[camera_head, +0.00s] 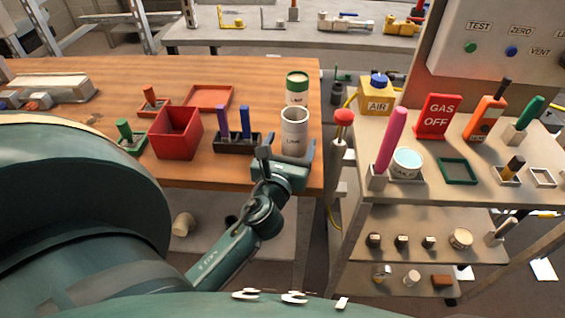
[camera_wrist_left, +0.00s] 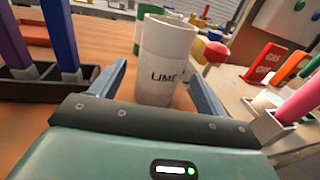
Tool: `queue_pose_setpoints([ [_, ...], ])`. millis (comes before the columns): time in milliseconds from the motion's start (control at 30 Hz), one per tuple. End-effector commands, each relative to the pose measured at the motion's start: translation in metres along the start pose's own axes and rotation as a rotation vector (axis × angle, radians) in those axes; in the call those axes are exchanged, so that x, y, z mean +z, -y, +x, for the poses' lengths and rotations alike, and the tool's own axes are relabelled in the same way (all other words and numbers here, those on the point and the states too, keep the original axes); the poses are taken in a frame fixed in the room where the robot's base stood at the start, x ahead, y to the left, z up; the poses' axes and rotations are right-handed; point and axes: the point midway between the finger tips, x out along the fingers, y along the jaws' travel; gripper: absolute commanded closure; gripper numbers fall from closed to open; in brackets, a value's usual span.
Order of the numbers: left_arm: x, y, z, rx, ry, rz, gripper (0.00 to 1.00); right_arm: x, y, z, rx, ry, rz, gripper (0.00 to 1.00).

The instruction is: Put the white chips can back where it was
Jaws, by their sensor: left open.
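A white can (camera_head: 294,132) with an open top stands upright near the right end of the wooden table. It also shows in the left wrist view (camera_wrist_left: 165,60), with a label that reads LIME. My left gripper (camera_head: 285,153) is open, with one finger on each side of the can's lower part in the left wrist view (camera_wrist_left: 156,68). I cannot tell whether the fingers touch it. I cannot tell which is the chips can. My right gripper is not in view.
A dark holder with purple and blue sticks (camera_head: 237,144) stands left of the can, beside a red box (camera_head: 175,134). The wooden table (camera_head: 222,177) ends just right of the can. A grey cart with a pink stick (camera_head: 389,142) and GAS OFF sign (camera_head: 438,115) stands beyond a gap.

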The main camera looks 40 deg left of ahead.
Motion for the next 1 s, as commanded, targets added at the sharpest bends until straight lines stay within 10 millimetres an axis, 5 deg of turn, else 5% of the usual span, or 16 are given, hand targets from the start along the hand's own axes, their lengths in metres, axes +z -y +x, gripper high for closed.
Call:
queue_pose_setpoints([
  [200, -0.003, 0.0, -0.05, -0.001, -0.004, -0.003, 0.25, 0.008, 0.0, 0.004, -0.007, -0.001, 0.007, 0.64],
  [400, -0.002, 0.0, -0.076, -0.001, -0.002, -0.003, 0.25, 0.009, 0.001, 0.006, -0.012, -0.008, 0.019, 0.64],
  [1000, 0.0, 0.0, -0.082, -0.001, 0.0, -0.002, 0.25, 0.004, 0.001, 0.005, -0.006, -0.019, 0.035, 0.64],
])
